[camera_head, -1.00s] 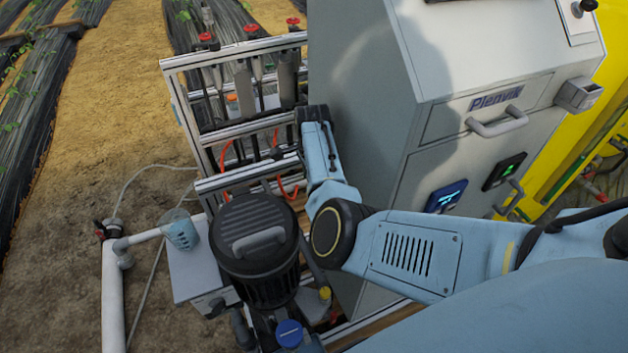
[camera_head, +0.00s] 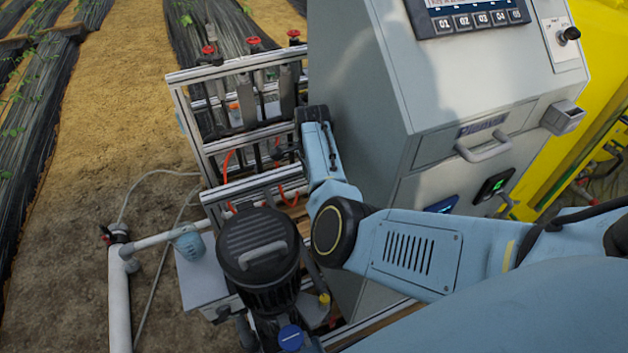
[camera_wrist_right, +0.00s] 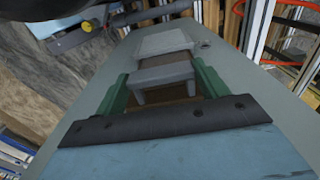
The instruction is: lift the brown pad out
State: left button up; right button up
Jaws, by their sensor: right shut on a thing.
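In the right wrist view my right gripper (camera_wrist_right: 163,85) has its two green fingers on either side of a brown strip, which appears to be the brown pad (camera_wrist_right: 191,86). The fingers are shut on it. A grey U-shaped bracket (camera_wrist_right: 165,74) lies across the strip and hides much of it. In the head view my right arm reaches in from the right and bends up along the cabinet's left side. Its fingers and the pad cannot be made out there. My left gripper is not in view.
The grey cabinet (camera_head: 360,130) stands close beside my right arm. A metal frame with red-handled valves (camera_head: 253,41) is behind. Open soil lies left.

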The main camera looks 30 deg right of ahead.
jog(key=shift+r+p, duration=1.3)
jog(key=shift+r, duration=0.15)
